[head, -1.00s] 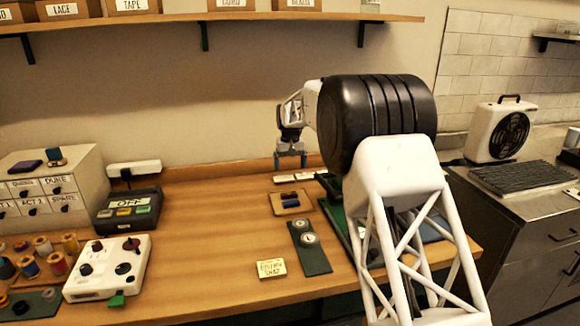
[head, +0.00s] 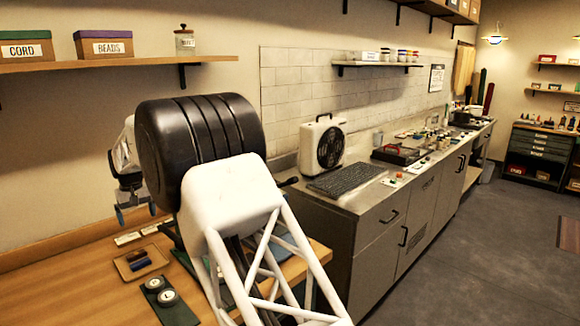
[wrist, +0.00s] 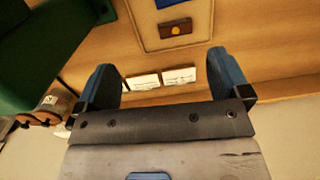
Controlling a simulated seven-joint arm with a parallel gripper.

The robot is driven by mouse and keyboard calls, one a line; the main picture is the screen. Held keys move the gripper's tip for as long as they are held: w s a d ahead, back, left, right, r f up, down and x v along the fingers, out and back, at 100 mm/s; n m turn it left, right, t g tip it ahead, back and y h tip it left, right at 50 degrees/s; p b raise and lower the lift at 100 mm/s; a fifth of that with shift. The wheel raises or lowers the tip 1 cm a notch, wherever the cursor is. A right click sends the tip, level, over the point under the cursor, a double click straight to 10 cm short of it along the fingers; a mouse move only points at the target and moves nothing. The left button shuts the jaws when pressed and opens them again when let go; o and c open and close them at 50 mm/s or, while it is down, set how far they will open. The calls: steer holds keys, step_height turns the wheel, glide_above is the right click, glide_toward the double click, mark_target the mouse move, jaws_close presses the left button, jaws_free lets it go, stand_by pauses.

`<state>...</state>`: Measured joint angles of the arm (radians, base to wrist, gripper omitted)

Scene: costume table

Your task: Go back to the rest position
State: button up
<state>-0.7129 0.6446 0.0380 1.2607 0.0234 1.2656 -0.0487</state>
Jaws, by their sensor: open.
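My gripper (head: 135,215) hangs above the back of the wooden table at the left of the head view, beside my large black and white arm. In the wrist view my gripper (wrist: 165,85) has its two blue fingers wide apart with nothing between them. Beyond the fingertips lie two white cards (wrist: 162,78) on the table. The arm hides part of the table in the head view.
A steel counter (head: 355,190) with a white fan (head: 325,145) stands to the right. A shelf (head: 120,63) hangs above.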

steer(key=s+d+r+m, duration=0.15)
steer(key=d+r, duration=0.25)
steer(key=d, duration=0.4)
steer(key=s+d+r, duration=0.3)
steer(key=d+r, duration=0.1)
steer(key=d, duration=0.5)
steer(key=s+d+r+m, duration=0.15)
steer(key=d+r, duration=0.25)
steer(key=d, duration=0.4)
steer(key=s+d+r+t, duration=0.1)
steer(key=s+d+r, duration=0.15)
steer(key=d, duration=0.45)
steer(key=s+d+r+m, duration=0.1)
steer(key=s+d, duration=0.3)
steer(key=d, duration=0.2)
steer(key=s+d+r+t, duration=0.1)
steer(key=s+d, duration=0.3)
steer(key=d, duration=0.3)
steer(key=s+d+f+m, duration=0.2)
steer(key=s+d+m, duration=0.1)
steer(key=s+d, duration=1.25)
steer(key=s+d+f+m, duration=0.1)
steer(key=s+d+f, duration=0.2)
steer(key=s, duration=0.5)
steer(key=s+d+f+t, duration=0.1)
steer(key=s+d+f, duration=0.3)
steer(key=s, duration=0.5)
steer(key=shift+d+f+m, duration=0.15)
steer(key=shift+d+m, duration=0.25)
steer(key=shift+d, duration=0.25)
